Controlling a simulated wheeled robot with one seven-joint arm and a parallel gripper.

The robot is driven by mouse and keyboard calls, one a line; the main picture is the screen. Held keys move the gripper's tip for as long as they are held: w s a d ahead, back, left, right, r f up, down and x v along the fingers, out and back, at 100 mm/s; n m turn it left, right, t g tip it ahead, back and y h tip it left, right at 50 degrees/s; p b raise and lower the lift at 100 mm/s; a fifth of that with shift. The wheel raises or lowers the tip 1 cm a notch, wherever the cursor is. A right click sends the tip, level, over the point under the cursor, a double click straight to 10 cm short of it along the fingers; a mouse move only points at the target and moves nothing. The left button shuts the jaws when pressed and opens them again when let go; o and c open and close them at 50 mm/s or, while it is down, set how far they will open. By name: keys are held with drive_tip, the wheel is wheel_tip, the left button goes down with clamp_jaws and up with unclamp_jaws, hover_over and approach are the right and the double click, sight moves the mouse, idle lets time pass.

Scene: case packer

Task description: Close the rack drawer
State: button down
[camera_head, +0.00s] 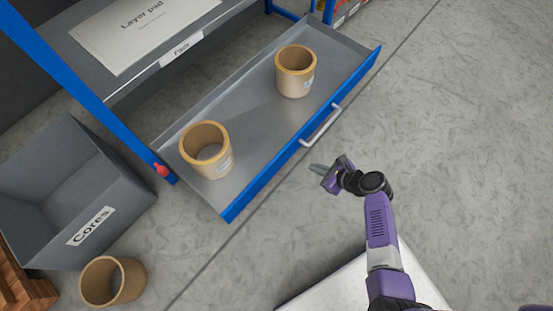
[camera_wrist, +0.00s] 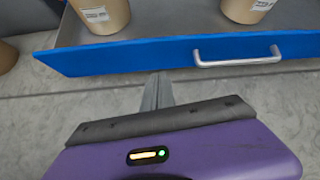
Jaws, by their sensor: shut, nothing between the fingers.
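The rack drawer (camera_head: 243,108) is pulled out from the blue-framed rack in the head view. It is a grey tray with a blue front and a silver handle (camera_head: 321,127). Two tan cores stand upright in it, one at the near left (camera_head: 206,150) and one at the far right (camera_head: 295,71). My gripper (camera_head: 316,168) is shut and empty, in front of the drawer front and apart from the handle. In the wrist view, the fingers (camera_wrist: 158,88) point at the blue front (camera_wrist: 150,54), left of the handle (camera_wrist: 237,58).
A grey bin labelled "Cores" (camera_head: 90,222) stands left of the drawer, with a loose core (camera_head: 112,281) on the floor by it. A red knob (camera_head: 161,170) is on the rack post. A layer pad (camera_head: 140,30) lies on the shelf above. The floor right of the drawer is clear.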

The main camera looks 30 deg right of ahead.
drive_tip(key=a+m, duration=0.1)
drive_tip(key=b, duration=0.7)
approach(281, 157)
drive_tip(key=shift+y, duration=0.3)
drive_tip(key=x, duration=0.4)
drive_tip(key=shift+d+f, duration=0.15)
drive_tip(key=shift+f, duration=0.4)
drive_tip(key=shift+w+a+r, duration=0.1)
drive_tip(key=shift+w+a, duration=0.15)
drive_tip(key=shift+w, duration=0.4)
drive_tip(key=shift+w, duration=0.1)
